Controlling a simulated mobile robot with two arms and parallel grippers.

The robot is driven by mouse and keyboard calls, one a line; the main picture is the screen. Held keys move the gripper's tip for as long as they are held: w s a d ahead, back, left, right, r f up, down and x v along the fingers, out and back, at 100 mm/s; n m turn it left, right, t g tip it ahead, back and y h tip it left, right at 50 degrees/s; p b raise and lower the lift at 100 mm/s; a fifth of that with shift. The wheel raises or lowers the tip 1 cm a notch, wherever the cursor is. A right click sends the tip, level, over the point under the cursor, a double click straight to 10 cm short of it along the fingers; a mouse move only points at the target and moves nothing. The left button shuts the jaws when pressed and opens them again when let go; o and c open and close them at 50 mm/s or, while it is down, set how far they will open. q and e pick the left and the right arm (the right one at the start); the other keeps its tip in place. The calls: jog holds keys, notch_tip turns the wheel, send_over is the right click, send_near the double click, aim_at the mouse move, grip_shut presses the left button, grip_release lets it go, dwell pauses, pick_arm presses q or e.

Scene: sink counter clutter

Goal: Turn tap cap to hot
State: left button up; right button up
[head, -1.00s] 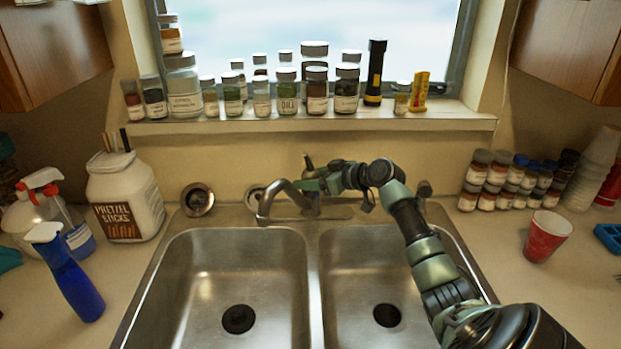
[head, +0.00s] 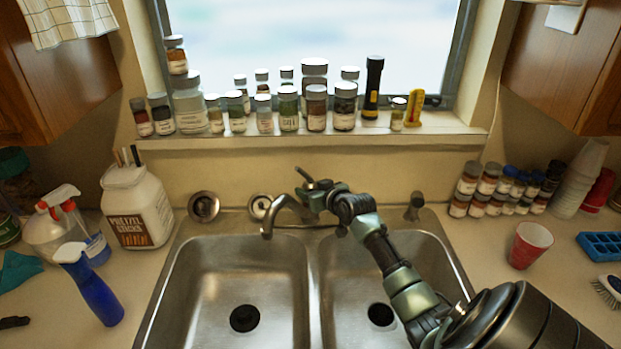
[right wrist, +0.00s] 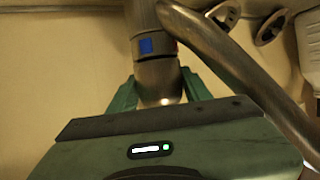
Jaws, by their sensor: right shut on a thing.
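The metal tap (head: 279,211) stands behind the middle of the double sink, its curved spout over the left basin. Its cap, with a thin lever (head: 304,174) pointing up and left, shows at the top. My right gripper (head: 324,197) reaches it from the right. In the right wrist view, the cap (right wrist: 157,72) lies between the green fingers of the gripper (right wrist: 160,92), shut on it. My left gripper is not in view.
The sink (head: 215,242) is empty. Jars and a flashlight (head: 372,88) line the window sill (head: 240,143). A pretzel jar (head: 138,208) and spray bottles (head: 92,287) stand on the left; a red cup (head: 529,245) and spice jars (head: 489,178) stand on the right.

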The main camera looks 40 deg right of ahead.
dwell(0.3)
jog(key=o, duration=1.1)
jog(key=b+v, duration=0.1)
jog(key=v, duration=0.6)
jog(key=shift+s+b, duration=0.35)
jog(key=shift+a, duration=0.15)
